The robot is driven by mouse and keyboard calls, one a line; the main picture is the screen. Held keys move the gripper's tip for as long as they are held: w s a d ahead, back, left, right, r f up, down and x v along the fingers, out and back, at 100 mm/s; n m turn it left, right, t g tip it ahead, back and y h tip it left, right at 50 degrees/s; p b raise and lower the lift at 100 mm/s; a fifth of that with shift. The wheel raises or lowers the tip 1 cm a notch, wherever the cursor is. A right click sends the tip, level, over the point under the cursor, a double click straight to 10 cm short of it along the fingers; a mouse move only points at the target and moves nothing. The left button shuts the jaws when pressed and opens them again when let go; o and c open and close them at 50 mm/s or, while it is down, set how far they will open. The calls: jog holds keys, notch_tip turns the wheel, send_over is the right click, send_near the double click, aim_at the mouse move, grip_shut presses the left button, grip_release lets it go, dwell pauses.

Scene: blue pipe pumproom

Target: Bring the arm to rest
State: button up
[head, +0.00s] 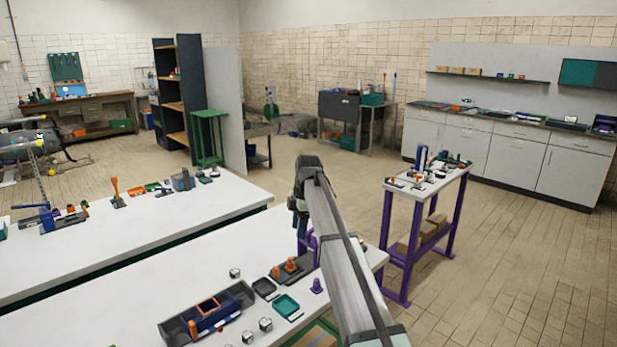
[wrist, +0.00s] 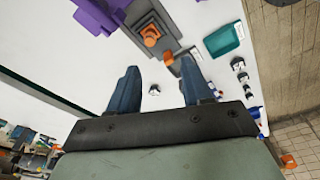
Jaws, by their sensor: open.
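My gripper (wrist: 162,82) shows in the wrist view with its two blue-grey fingers spread apart and nothing between them. In the head view my arm reaches up from the bottom right and bends down at its far end, where my gripper (head: 301,222) hangs above the far right part of the near white table (head: 215,270). Its fingertips are hard to make out there. In the wrist view a small metal piece lies on the white surface beyond the gap between the fingers, apart from them.
The near table holds a dark blue bin (head: 207,313), a grey block with orange pegs (head: 292,268), a teal tray (head: 286,306) and several small metal cubes. A purple-legged table (head: 390,250) stands right of my arm. Open floor (head: 500,270) lies further right.

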jog(key=w+d+r+m+y, duration=0.2)
jog(key=d+m, duration=0.4)
jog(key=d, duration=0.4)
jog(key=w+d+r+m+y, duration=0.25)
jog(key=d+m, duration=0.35)
jog(key=d, duration=0.4)
jog(key=s+d+f+m+t, duration=0.1)
jog(key=d+f+m, duration=0.45)
jog(key=d, duration=0.25)
jog(key=s+a+f+m+g+h, duration=0.1)
jog(key=s+a+f, duration=0.1)
jog(key=s+f, duration=0.85)
jog(key=s+a+f+m+g+h, duration=0.1)
jog(key=s+f, duration=0.5)
jog(key=f, duration=1)
jog(key=s+a+f+m+g, duration=0.1)
jog(key=s+a+f+m, duration=0.1)
jog(key=s+f, duration=0.9)
jog(key=s+a+f+g+h, duration=0.2)
jog(key=s+f+g, duration=0.1)
jog(key=s+f, duration=1.35)
jog(key=s+d+f+g+h, duration=0.1)
jog(key=s+f+h, duration=0.1)
jog(key=s, duration=2.1)
jog(key=shift+f+g, duration=0.15)
jog(key=shift+g, duration=0.15)
